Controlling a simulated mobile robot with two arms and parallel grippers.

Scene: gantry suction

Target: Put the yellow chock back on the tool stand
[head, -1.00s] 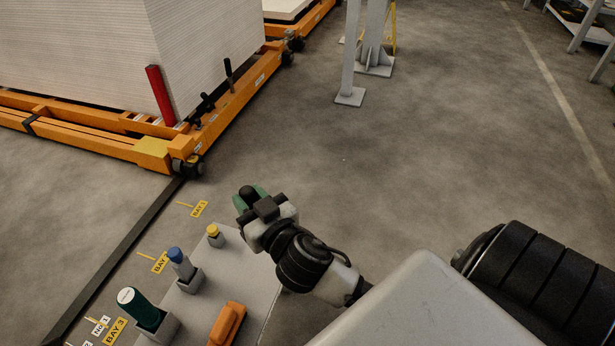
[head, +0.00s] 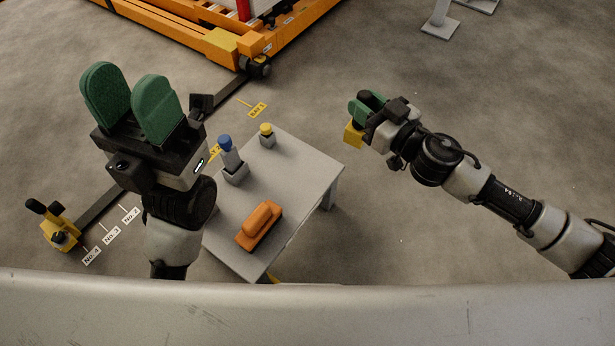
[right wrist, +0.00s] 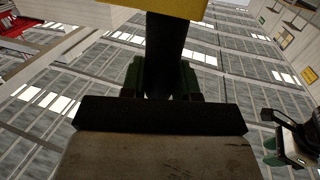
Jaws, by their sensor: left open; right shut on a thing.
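The yellow chock (head: 353,136) hangs below my right gripper (head: 367,106), which is shut on its black handle. In the right wrist view the chock's yellow body (right wrist: 185,8) shows at the top edge, with the dark handle (right wrist: 167,55) between the green finger pads. The gripper and chock are to the right of the grey tool stand (head: 292,180), clear of its top in the picture. My left gripper (head: 131,106) is open and empty, its green pads pointing up, left of the stand.
On the stand are an orange block with a grip (head: 260,226), a blue-topped tool (head: 229,150) in a holder and a yellow-topped piece (head: 266,134). Another yellow piece with black handles (head: 60,234) is on the floor at left.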

